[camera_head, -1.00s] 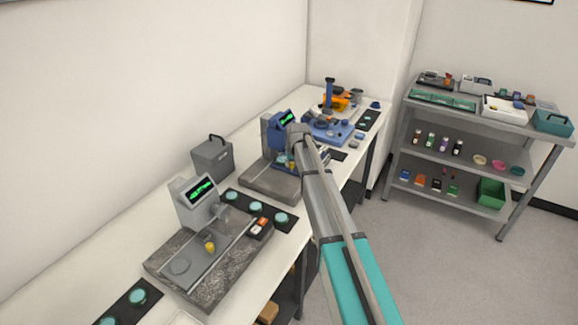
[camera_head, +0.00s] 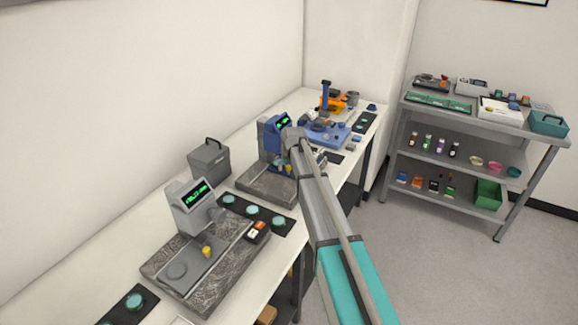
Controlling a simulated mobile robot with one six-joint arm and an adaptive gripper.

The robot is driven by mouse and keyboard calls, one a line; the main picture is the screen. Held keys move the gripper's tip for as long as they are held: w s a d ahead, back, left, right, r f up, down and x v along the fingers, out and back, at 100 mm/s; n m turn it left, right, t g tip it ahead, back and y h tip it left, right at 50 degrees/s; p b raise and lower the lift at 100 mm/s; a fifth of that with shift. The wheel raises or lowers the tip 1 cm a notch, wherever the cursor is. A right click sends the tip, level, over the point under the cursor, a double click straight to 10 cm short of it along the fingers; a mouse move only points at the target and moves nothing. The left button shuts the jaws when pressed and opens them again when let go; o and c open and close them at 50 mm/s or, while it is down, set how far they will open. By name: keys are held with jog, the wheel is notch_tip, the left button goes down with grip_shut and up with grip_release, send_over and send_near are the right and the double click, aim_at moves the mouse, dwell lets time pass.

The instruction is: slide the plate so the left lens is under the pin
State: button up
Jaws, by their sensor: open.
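My gripper (camera_head: 292,140) is at the blue instrument (camera_head: 268,140) with a green display, farther along the bench. Its fingers are mostly hidden behind my wrist; it is open, and I see nothing held. Small teal and yellow parts show below it, partly covered by my arm. I cannot make out a plate, lenses or pin there. The nearer grey instrument (camera_head: 190,205), also with a green display, stands on a speckled stone base (camera_head: 225,280). On that base lies a grey plate (camera_head: 196,262) with a round disc and a yellow knob (camera_head: 207,251). My gripper is away from it.
Dark strips with teal discs (camera_head: 252,210) lie between the instruments; another strip (camera_head: 134,302) lies at the front. A grey handled box (camera_head: 209,160) stands by the wall. An orange device (camera_head: 335,102) is at the far end. A stocked shelf (camera_head: 455,155) stands right, beyond open floor.

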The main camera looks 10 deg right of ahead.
jog(key=s+a, duration=0.1)
jog(key=s, duration=0.1)
jog(key=s+a, duration=0.3)
jog(key=s, duration=0.1)
jog(key=shift+s+a, duration=0.2)
jog(key=shift+p+v, duration=0.75)
jog(key=shift+v, duration=0.15)
jog(key=a+p+v, duration=0.1)
jog(key=p+v, duration=1)
jog(key=v, duration=0.1)
jog(key=s+d+f+g+b, duration=0.1)
jog(key=s+d+f+b, duration=0.1)
jog(key=s, duration=0.4)
jog(key=s+d+f+g+b, duration=0.1)
jog(key=s+d+f+b, duration=0.2)
jog(key=s+f+b, duration=0.2)
jog(key=s+d+f+m+b, duration=0.1)
jog(key=s+d+f+b, duration=0.1)
jog(key=s+f, duration=0.3)
jog(key=shift+s+d+g+h+b, duration=0.3)
jog(key=shift+s+g+b, duration=0.1)
jog(key=shift+s+b, duration=0.45)
jog(key=shift+a, duration=0.1)
